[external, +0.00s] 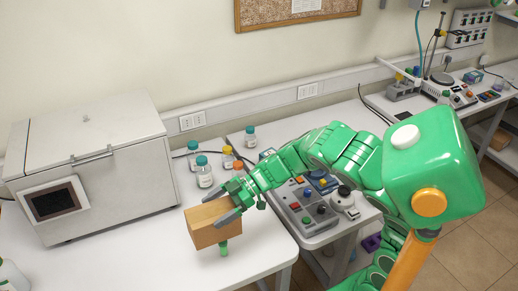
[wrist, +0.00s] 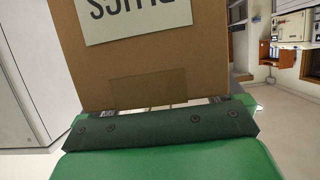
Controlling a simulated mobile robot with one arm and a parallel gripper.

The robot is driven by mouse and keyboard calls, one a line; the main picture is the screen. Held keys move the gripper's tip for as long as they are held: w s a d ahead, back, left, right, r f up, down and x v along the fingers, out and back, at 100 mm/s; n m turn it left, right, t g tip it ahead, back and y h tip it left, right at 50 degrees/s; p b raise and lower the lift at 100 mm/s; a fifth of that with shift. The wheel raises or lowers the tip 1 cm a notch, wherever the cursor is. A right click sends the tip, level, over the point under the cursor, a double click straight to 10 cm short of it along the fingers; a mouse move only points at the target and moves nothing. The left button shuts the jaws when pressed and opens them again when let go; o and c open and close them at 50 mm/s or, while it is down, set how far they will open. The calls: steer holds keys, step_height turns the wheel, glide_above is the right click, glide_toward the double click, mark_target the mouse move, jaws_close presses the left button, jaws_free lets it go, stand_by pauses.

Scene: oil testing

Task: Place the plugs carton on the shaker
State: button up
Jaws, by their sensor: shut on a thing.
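My gripper (external: 228,207) is shut on a brown cardboard carton (external: 208,228), with grey fingers on its sides. The carton is over the front part of the left white table, near its right edge. In the wrist view the carton (wrist: 140,62) fills the upper middle and has a pale label (wrist: 135,18) with dark upside-down letters, partly cut off. A small green part shows just below the carton; I cannot tell whether it belongs to my gripper. No device is clearly marked as the shaker. A grey device with coloured buttons (external: 296,208) stands right of my gripper.
A large white chest-like box (external: 100,150) stands at the left of the table (external: 130,255). Another bench with instruments (external: 455,95) is at the back right. The table's front left is mostly clear.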

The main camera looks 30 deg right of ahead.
mark_target(191, 210)
steer(key=w+a+f, duration=0.1)
steer(key=w+a, duration=0.1)
steer(key=w+a+f, duration=0.1)
steer(key=w+a, duration=0.1)
steer(key=w+a+f, duration=0.2)
steer(key=shift+w+a+f, duration=0.1)
steer(key=shift+w+a, duration=0.05)
steer(key=shift+w, duration=0.2)
steer(key=w+a+f, duration=0.3)
steer(key=f, duration=0.5)
steer(key=shift+w+f, duration=0.25)
steer(key=shift+f, duration=0.15)
steer(key=shift+f, duration=0.15)
steer(key=o, duration=1.2)
steer(key=shift+c, duration=0.2)
